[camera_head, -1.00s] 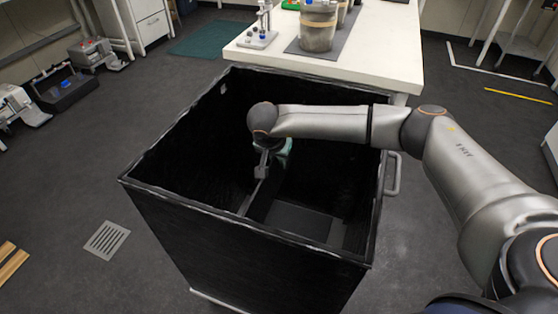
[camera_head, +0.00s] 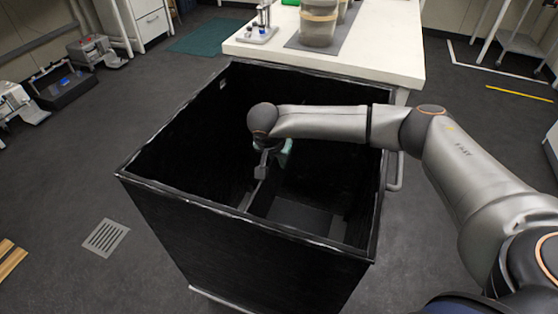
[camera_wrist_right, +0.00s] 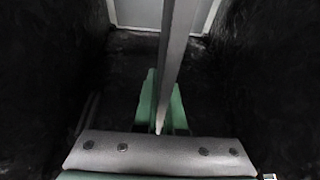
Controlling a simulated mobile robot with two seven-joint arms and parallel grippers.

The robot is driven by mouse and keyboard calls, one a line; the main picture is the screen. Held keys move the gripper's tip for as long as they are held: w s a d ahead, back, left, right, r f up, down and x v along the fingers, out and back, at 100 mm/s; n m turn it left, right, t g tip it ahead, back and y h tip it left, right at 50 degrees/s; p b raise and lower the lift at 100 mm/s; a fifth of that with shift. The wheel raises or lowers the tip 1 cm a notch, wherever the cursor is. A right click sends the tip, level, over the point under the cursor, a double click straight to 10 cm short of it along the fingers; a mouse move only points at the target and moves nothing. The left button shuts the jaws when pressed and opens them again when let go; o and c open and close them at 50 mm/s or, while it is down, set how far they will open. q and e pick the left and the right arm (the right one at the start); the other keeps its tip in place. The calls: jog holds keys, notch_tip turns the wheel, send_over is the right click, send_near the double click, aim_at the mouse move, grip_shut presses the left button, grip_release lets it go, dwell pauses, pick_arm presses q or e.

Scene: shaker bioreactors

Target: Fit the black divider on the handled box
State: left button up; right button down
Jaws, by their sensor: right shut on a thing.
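The handled box (camera_head: 240,222) is a large, open-topped black box on the floor in front of me, with a grey handle (camera_head: 396,172) on its right side. My right gripper (camera_head: 264,171) is down inside the box and shut on the black divider (camera_head: 249,196). Only the divider's thin grey top edge shows clearly, running front to back inside the box. It also shows in the right wrist view (camera_wrist_right: 175,55), passing between the green fingers (camera_wrist_right: 161,118). The dark inside hides the divider's lower edge, and I cannot tell whether it is seated. My left gripper is not in view.
A white table (camera_head: 385,55) with jars stands just behind the box. My right forearm crosses above the box's right wall. The floor to the left is clear around a drain grate (camera_head: 106,237). Grey machines stand at the far left.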

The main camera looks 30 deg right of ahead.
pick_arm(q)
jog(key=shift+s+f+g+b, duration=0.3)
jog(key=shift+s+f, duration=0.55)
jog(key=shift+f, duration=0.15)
pick_arm(e)
jog(key=shift+f, duration=0.45)
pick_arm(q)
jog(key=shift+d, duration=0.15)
pick_arm(e)
jog(key=c, duration=0.9)
grip_release()
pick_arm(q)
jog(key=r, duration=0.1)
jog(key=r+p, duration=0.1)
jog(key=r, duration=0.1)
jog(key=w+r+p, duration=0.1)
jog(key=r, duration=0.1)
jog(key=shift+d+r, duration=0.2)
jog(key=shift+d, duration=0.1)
pick_arm(e)
notch_tip(320, 180, up, 12)
send_over(272, 161)
jog(key=shift+f, duration=0.15)
